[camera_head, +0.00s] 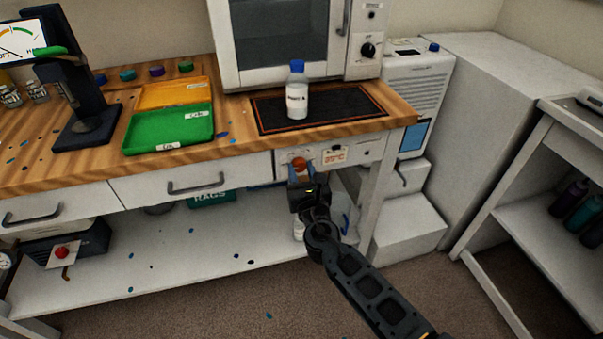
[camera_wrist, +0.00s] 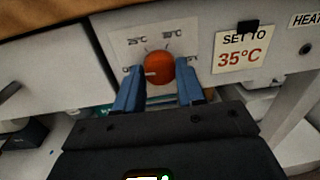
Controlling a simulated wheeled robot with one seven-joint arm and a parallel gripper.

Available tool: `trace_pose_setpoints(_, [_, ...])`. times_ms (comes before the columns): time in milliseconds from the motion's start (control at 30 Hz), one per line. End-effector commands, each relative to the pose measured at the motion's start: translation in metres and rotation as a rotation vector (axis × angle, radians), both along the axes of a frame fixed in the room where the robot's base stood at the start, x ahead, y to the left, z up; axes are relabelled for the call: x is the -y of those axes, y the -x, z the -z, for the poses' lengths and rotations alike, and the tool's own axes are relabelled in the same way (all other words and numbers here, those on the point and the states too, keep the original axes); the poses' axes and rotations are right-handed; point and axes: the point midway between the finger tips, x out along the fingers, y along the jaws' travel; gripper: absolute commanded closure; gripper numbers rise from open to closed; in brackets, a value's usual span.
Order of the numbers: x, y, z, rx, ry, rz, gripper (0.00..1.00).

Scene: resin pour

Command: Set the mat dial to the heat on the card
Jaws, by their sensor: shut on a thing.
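The mat dial is an orange-red round knob (camera_wrist: 159,68) on a pale plate (camera_wrist: 126,44) in the white panel under the bench top. The dial also shows in the head view (camera_head: 299,163). Marks reading 25°C and apparently 30°C stand above it; other marks are partly hidden or blurred. A pale pointer line on the knob points left. My gripper (camera_wrist: 160,78) is shut on the dial, a blue finger on each side. The card (camera_wrist: 240,49) right of the dial reads SET TO 35°C. The black heat mat (camera_head: 345,104) lies on the bench above.
A white bottle with a blue cap (camera_head: 297,92) stands on the mat. An oven (camera_head: 280,40) is behind it. Green (camera_head: 150,135) and orange (camera_head: 160,96) trays lie to the left. A lower shelf (camera_head: 190,262) runs under the bench. A bench leg (camera_head: 369,190) stands right of my gripper.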

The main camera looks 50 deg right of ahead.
Motion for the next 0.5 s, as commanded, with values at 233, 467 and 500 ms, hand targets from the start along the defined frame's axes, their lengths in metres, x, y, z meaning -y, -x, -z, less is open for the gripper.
trace_pose_setpoints(233, [-0.0001,0.0,0.0009,0.125,-0.183,-0.001,0.92])
trace_pose_setpoints(467, [-0.0007,0.0,0.0006,0.247,-0.366,-0.002,0.92])
trace_pose_setpoints(500, [-0.0007,0.0,0.0006,0.268,-0.397,-0.002,0.92])
